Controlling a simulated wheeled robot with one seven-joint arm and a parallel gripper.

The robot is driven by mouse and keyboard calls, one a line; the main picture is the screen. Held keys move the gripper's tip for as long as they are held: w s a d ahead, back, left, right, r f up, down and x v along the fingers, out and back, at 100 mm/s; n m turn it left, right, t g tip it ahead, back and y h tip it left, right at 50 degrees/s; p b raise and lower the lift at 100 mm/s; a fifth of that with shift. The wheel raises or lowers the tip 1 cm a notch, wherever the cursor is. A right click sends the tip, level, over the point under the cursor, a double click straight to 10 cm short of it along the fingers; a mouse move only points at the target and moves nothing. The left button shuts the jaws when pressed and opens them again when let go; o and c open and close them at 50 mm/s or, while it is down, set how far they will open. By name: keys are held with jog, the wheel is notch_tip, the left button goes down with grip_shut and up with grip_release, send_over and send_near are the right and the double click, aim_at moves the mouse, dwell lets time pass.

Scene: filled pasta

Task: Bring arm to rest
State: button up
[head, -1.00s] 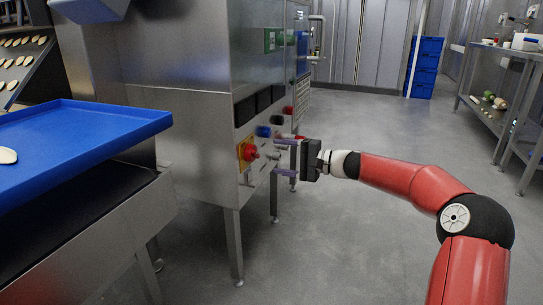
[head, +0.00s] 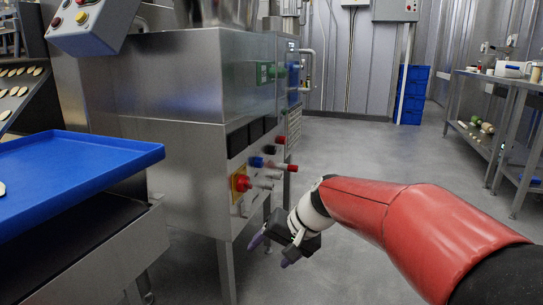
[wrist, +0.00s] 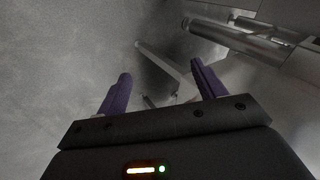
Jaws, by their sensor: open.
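My gripper (head: 272,254) is open and empty, with two purple fingers spread apart. It hangs low in the head view, to the right of the steel machine (head: 182,95), below its knobs and pointing down to the left. My red arm (head: 385,212) reaches in from the lower right. In the wrist view my gripper (wrist: 158,88) shows nothing between its fingers, with grey floor and blurred metal legs beyond. The red knob on a yellow plate (head: 241,183) sits on the machine's front, above and left of the gripper.
Several coloured knobs (head: 268,163) stick out from the machine. A blue tray (head: 90,165) rests on a conveyor at the left. Blue crates (head: 412,95) stand at the back, and a steel table (head: 500,80) is at the right. The floor (head: 370,150) between is clear.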

jog(key=s+d+f+n+t+h, duration=0.1)
jog(key=s+d+h, duration=0.2)
jog(key=s+d, duration=0.6)
jog(key=s+d+t+h, duration=0.25)
jog(key=s+d, duration=0.25)
jog(key=s, duration=0.8)
notch_tip(320, 180, up, 12)
jog(key=d+p, duration=0.1)
jog(key=p, duration=1.2)
jog(key=shift+s+r+g+h, duration=0.25)
jog(key=shift+g+h, duration=0.1)
jog(key=shift+g, duration=0.1)
